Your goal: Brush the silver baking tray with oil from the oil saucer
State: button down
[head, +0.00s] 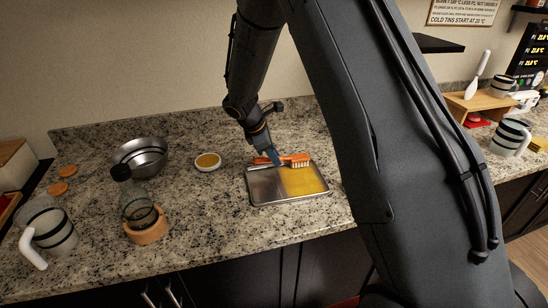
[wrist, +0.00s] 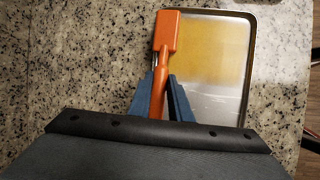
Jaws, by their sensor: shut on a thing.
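The silver baking tray (head: 266,189) lies on the granite counter. A yellow film of oil covers its right part in the head view; its left part is bare. My gripper (head: 276,160) is shut on the handle of an orange brush (head: 300,159), over the tray's back edge. The wrist view shows the blue fingers (wrist: 160,100) around the handle and the brush head (wrist: 166,32) over the tray's side rim. The pale bristles hang down over the oiled part; I cannot tell whether they touch. The oil saucer (head: 208,162), white with amber oil, stands left of the tray.
A steel bowl (head: 141,154), a glass bottle (head: 138,208) in a wooden ring and a striped mug (head: 50,232) stand to the left. A striped pitcher (head: 509,138) and a wooden stand (head: 480,105) are at the right. Bare counter lies in front of the saucer.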

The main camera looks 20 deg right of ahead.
jog(key=shift+r+p, duration=0.7)
jog(key=shift+r, duration=0.45)
jog(key=shift+w+a+b, duration=0.2)
jog(key=shift+a+b, duration=0.05)
jog(key=shift+a, duration=3.05)
jog(key=shift+w+a+b, duration=0.15)
jog(key=shift+a+b, duration=0.05)
jog(key=shift+a, duration=3.05)
jog(key=shift+f, duration=0.1)
jog(key=shift+f+b, duration=0.55)
jog(key=shift+f, duration=0.5)
jog(key=shift+f, duration=0.5)
jog(key=shift+r, duration=0.1)
